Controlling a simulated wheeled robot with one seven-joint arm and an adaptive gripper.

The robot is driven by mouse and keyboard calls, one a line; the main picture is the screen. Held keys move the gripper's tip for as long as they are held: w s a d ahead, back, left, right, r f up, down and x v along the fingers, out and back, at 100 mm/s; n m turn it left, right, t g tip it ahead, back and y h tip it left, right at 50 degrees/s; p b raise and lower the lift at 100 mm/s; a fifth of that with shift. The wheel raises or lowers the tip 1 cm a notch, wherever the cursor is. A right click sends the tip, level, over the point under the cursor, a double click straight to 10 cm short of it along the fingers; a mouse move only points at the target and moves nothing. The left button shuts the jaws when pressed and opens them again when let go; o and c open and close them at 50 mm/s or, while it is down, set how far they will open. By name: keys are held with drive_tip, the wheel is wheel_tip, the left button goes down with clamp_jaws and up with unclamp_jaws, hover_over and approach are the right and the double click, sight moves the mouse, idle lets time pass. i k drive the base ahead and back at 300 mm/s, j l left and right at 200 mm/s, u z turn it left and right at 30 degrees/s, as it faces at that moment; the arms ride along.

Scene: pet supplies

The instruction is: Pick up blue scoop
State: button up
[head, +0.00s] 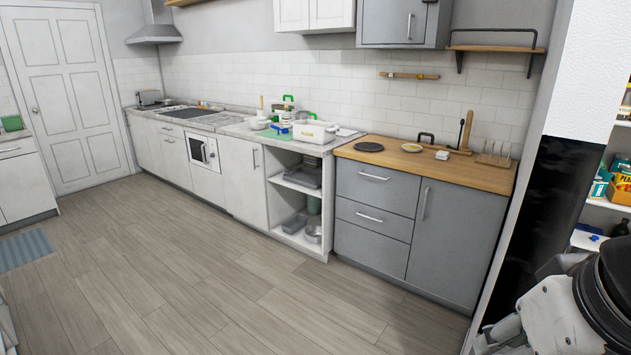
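A small blue object (281,128) lies on the pale stone counter (238,129), in front of a white bin and among green and white items. It looks like the blue scoop, but it is too small and distant to make out its shape. Part of my arm shows at the lower right corner, far from the counter. My gripper's fingers are not visible.
A white bin (316,134) stands beside the blue object. The wooden counter (385,157) to the right holds a dark round plate (369,147) and a rack (494,158). A dark wall end (545,220) stands at the right.

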sight(283, 131)
drive_tip(key=i+j+u, duration=0.15)
drive_tip(key=i+u, duration=0.2)
drive_tip(key=i, duration=0.85)
drive_tip(key=i+l+u, duration=0.15)
drive_tip(key=i+u, duration=0.15)
drive_tip(key=i, duration=0.85)
drive_tip(key=i+j, duration=0.1)
drive_tip(key=i, duration=0.45)
drive_tip(key=i+j+z, duration=0.15)
drive_tip(key=i, duration=0.4)
drive_tip(key=i+j, duration=0.1)
drive_tip(key=i, duration=0.45)
drive_tip(key=i+j+z, duration=0.3)
drive_tip(key=i+z, duration=0.2)
drive_tip(key=i+j+z, duration=0.5)
drive_tip(key=i+j, duration=0.05)
